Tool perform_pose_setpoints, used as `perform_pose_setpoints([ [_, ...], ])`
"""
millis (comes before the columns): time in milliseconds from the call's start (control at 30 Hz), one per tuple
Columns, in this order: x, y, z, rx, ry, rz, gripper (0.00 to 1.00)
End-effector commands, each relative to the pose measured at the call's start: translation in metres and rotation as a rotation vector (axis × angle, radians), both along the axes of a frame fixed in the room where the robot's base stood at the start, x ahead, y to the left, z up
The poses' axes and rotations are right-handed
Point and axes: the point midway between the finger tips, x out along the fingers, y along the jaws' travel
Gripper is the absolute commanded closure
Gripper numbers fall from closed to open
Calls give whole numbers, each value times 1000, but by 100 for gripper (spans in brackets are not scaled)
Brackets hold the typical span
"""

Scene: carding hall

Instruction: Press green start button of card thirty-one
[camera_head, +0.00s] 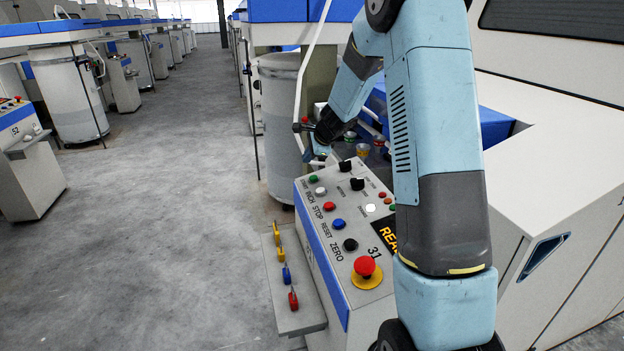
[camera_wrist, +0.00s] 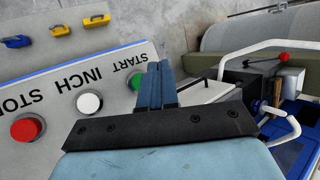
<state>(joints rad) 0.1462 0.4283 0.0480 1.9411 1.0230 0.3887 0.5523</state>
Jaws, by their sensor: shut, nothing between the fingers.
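The control panel (camera_head: 303,203) of card 31 has a row of buttons along its left edge. The green start button (camera_head: 313,179) is at the far end of that row. In the wrist view the green button (camera_wrist: 135,82) shows beside the START label, its right side partly hidden by my fingers. My gripper (camera_head: 319,153) is shut and empty, just beyond the green button in the head view. In the wrist view my fingers (camera_wrist: 156,84) overlap the button's right edge. I cannot tell whether they touch it or how high above the panel they are.
A white inch button (camera_head: 321,191) and a red stop button (camera_head: 329,206) sit nearer in the same row. A red emergency stop (camera_head: 364,267) is at the near end. Another panel, 52 (camera_head: 17,117), stands far left across the open floor.

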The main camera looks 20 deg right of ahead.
Motion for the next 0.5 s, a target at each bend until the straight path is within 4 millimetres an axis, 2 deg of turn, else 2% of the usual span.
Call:
perform_pose_setpoints([
  [233,0,-8,-29,1,2,-3,100],
  [500,0,-12,-44,1,2,-1,100],
])
